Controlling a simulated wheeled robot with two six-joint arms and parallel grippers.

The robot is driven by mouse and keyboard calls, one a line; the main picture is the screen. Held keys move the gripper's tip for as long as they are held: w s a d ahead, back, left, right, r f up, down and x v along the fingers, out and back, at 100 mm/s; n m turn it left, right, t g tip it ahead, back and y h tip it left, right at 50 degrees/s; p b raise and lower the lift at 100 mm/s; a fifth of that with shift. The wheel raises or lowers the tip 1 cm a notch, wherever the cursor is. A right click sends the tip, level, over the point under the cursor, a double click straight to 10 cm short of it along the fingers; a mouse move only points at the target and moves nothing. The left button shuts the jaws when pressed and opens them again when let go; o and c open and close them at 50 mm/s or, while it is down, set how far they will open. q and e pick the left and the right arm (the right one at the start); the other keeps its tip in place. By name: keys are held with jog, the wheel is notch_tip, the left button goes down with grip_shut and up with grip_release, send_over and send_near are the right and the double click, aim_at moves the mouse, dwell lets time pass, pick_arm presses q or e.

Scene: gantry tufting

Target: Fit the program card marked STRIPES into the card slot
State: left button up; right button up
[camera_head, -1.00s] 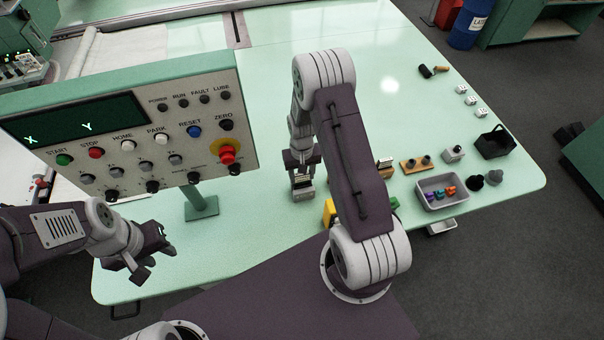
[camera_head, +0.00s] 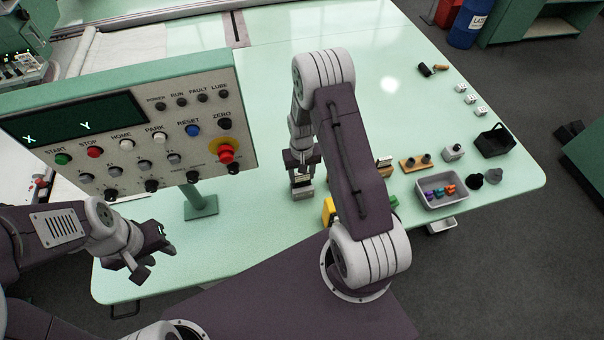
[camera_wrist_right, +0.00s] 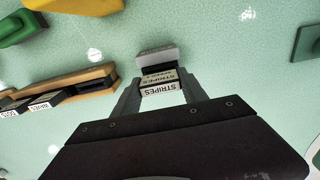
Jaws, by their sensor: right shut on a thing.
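My right gripper (camera_wrist_right: 160,98) is shut on the program card marked STRIPES (camera_wrist_right: 160,89), with one finger on each side of it in the right wrist view. The label reads upside down there. Just beyond the card, close to it, is a small block with a light grey top (camera_wrist_right: 157,53) and a dark face; I cannot tell whether it is the card slot or whether the card touches it. In the head view my right gripper (camera_head: 301,178) is low over the table, and the card is too small to read. My left gripper (camera_head: 152,258) is open and empty at the left.
A wooden rack (camera_wrist_right: 85,80) with small labelled cards lies left of the right gripper. The button panel (camera_head: 130,130) stands on a post at the left. A grey tray (camera_head: 440,203) with coloured pieces and a black basket (camera_head: 494,143) are at the right. The table's centre is clear.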

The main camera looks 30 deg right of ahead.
jog(key=shift+f+b, duration=1.05)
jog(key=shift+f, duration=0.35)
dwell(0.4)
jog(key=o, duration=1.6)
jog(key=shift+o, duration=0.2)
jog(key=shift+r, duration=0.1)
notch_tip(320, 180, up, 9)
jog(key=shift+b, duration=0.6)
